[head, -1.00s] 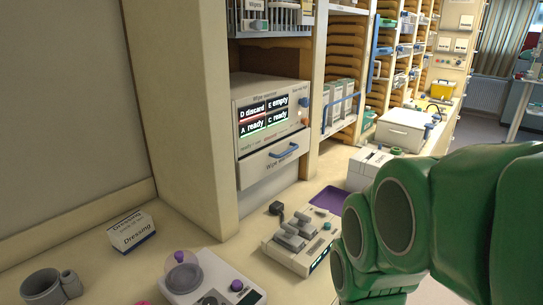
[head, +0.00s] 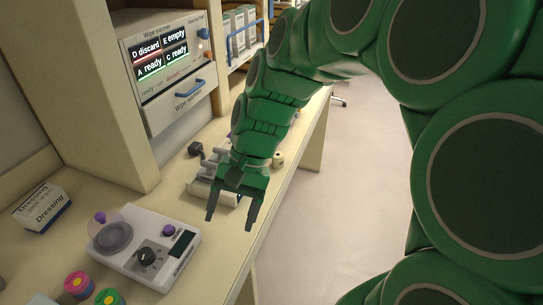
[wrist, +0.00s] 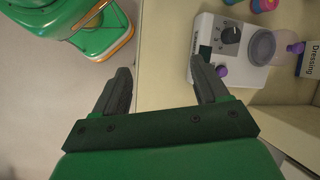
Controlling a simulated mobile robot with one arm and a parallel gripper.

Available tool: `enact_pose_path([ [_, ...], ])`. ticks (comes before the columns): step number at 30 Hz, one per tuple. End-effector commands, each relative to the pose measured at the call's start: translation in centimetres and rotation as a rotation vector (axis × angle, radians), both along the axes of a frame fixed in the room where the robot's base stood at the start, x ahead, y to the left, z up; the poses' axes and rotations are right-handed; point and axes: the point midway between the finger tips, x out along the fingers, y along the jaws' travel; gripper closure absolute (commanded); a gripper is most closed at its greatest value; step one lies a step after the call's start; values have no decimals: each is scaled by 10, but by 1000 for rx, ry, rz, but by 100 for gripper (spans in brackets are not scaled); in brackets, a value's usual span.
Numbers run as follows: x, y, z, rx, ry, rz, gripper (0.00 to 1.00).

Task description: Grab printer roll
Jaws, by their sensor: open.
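A small cream cylinder (head: 278,158) stands near the counter's front edge, just right of my forearm in the head view. It may be the printer roll, but it is too small to be sure. My gripper (head: 230,222) points down over the counter's front edge, its two dark fingers apart with nothing between them. The cylinder is behind and right of it. In the wrist view my gripper (wrist: 160,65) is also open and empty, and no roll shows there. A grey-white device (head: 202,188) is partly hidden behind my gripper.
A white device with a knob (head: 146,257) sits left of my gripper. A dressing box (head: 42,208) and colored round items (head: 78,284) lie farther left. The wipe warmer (head: 170,60) stands behind. Open floor (head: 330,200) lies right of the counter (head: 225,250).

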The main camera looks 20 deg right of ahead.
Motion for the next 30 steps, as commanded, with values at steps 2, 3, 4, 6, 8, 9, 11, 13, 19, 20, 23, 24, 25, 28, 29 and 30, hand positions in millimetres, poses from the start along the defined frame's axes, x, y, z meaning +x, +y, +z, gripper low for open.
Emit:
enact_pose_path([
  [2, 18, -2, -1, 38, 21, -58, 27],
  [3, 26, -3, -1, 58, 33, -88, 27],
  [4, 33, -3, -2, 74, 41, -109, 27],
  [6, 48, -7, -2, 108, 58, -162, 27],
  [8, 62, -10, -2, 136, 74, -210, 27],
  [9, 71, -13, -3, 156, 86, -240, 27],
  [11, 84, -18, -5, 186, 105, -288, 27],
  [13, 99, -24, -6, 220, 125, -344, 27],
  [19, 142, -51, -15, 317, 187, -510, 27],
  [20, 148, -55, -17, 332, 199, -537, 27],
  [23, 168, -74, -23, 380, 228, -622, 27],
  [24, 177, -82, -26, 400, 242, -658, 27],
  [25, 182, -88, -29, 413, 253, -685, 27],
  [28, 200, -109, -37, 462, 287, -771, 27],
  [29, 205, -116, -41, 476, 298, -798, 27],
  [30, 211, -127, -45, 494, 312, -835, 27],
])
